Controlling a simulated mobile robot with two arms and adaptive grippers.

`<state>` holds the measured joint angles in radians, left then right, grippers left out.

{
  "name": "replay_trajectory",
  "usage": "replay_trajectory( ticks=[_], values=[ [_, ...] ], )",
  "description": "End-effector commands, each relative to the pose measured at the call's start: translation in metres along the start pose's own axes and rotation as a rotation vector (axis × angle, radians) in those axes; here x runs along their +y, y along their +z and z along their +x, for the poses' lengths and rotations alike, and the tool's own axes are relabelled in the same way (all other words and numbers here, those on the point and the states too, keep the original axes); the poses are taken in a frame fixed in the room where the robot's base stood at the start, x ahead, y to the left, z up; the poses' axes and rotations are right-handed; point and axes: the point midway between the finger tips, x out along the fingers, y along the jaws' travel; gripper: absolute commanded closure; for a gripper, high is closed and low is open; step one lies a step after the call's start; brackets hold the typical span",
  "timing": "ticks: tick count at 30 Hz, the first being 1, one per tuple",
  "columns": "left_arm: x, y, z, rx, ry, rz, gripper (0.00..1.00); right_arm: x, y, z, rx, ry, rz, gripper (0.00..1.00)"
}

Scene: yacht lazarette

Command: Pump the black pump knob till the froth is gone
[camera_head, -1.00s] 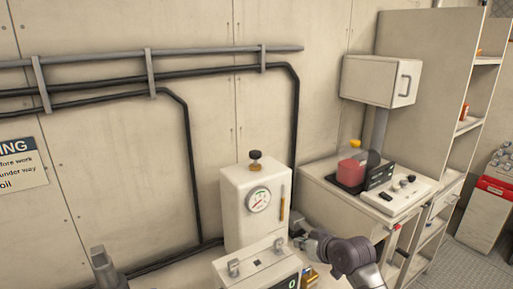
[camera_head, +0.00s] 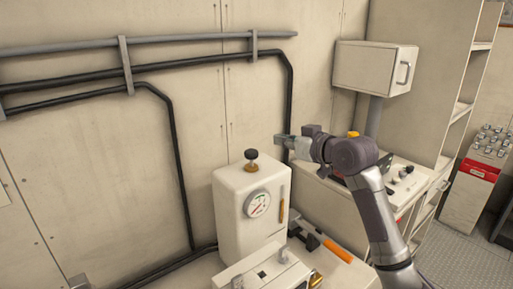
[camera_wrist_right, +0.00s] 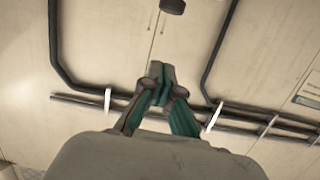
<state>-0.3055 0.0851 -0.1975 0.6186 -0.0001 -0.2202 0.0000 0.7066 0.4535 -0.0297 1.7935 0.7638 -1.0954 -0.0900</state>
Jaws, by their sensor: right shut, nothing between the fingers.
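The black pump knob (camera_head: 251,154) stands on a brass collar on top of a white housing (camera_head: 232,208) with a round gauge. An upright amber tube (camera_head: 281,211) is on the housing's front; I cannot make out froth in it. My right gripper (camera_head: 280,138) is shut and empty, to the right of the knob and a little higher in the head view, apart from it. In the right wrist view its fingers (camera_wrist_right: 157,70) meet, and a dark rounded thing, likely the knob (camera_wrist_right: 172,5), is cut by the top edge. My left gripper is not in view.
A white case (camera_head: 262,274) stands in front of the housing. An orange-handled tool (camera_head: 336,250) lies to its right. Black pipes (camera_head: 290,100) run along the wall behind. A wall cabinet (camera_head: 372,66) and a counter are at the right. Space above the knob looks clear.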

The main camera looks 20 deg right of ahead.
Motion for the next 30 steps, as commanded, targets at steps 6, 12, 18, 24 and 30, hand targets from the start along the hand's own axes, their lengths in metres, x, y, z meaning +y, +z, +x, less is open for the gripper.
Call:
replay_trajectory(
  ticks=[6, 12, 18, 24, 30],
  values=[
    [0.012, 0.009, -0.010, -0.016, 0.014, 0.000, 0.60, -0.001, -0.002, 0.019, -0.002, -0.003, 0.004, 1.00],
    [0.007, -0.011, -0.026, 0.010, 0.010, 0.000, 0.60, -0.001, -0.004, 0.060, -0.003, -0.003, 0.005, 1.00],
    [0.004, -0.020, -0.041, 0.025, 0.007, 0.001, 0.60, -0.001, -0.003, 0.100, -0.004, -0.002, 0.005, 1.00],
    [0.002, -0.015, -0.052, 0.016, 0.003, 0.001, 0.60, -0.001, 0.028, 0.107, -0.004, -0.001, 0.002, 1.00],
    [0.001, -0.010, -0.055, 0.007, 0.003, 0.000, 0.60, 0.000, 0.039, 0.110, -0.003, 0.000, 0.001, 1.00]
  ],
)
